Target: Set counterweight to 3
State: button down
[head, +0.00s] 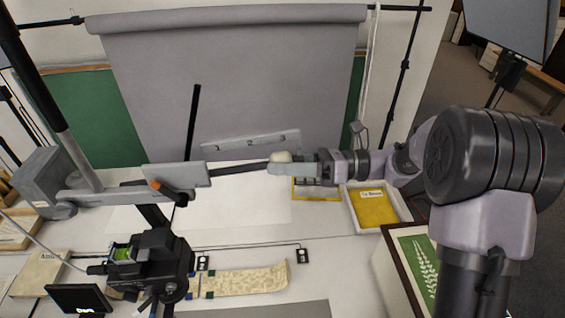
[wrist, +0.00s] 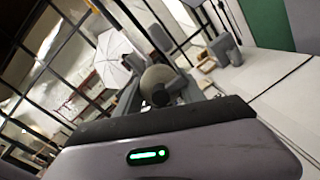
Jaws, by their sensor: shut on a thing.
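The counterweight lever is a dark bar (head: 238,168) running right from a grey block (head: 176,175) on the camera stand's arm. It ends in a pale round knob (head: 281,157). My gripper (head: 280,167) reaches in from the right and is shut on the knob. In the wrist view the knob (wrist: 158,80) sits just beyond the gripper's dark edge; the fingertips are partly hidden. A tilted grey scale plate (head: 250,143) with small numbers is behind and above the lever; a 2 shows near its middle and what looks like a 3 near its left end. The lever lies below the plate, pointing towards its right end.
A black camera (head: 150,262) hangs under the stand's arm at front left. A grey backdrop (head: 230,75) stands behind. A white tray with a yellow folder (head: 373,207) and a framed fern picture (head: 420,265) are at right. The white table between is partly clear.

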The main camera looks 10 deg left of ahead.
jog(key=shift+w+d+r, duration=0.1)
jog(key=shift+w+d, duration=0.15)
jog(key=shift+d, duration=0.65)
jog(key=c, duration=0.7)
grip_release()
jog(key=shift+a, duration=0.1)
jog(key=d, duration=0.5)
jog(key=w+d+b, duration=0.1)
jog(key=d, duration=0.5)
jog(key=w+d+b, duration=0.1)
jog(key=d, duration=0.5)
jog(key=shift+w+d, duration=0.2)
jog(key=shift+b, duration=0.3)
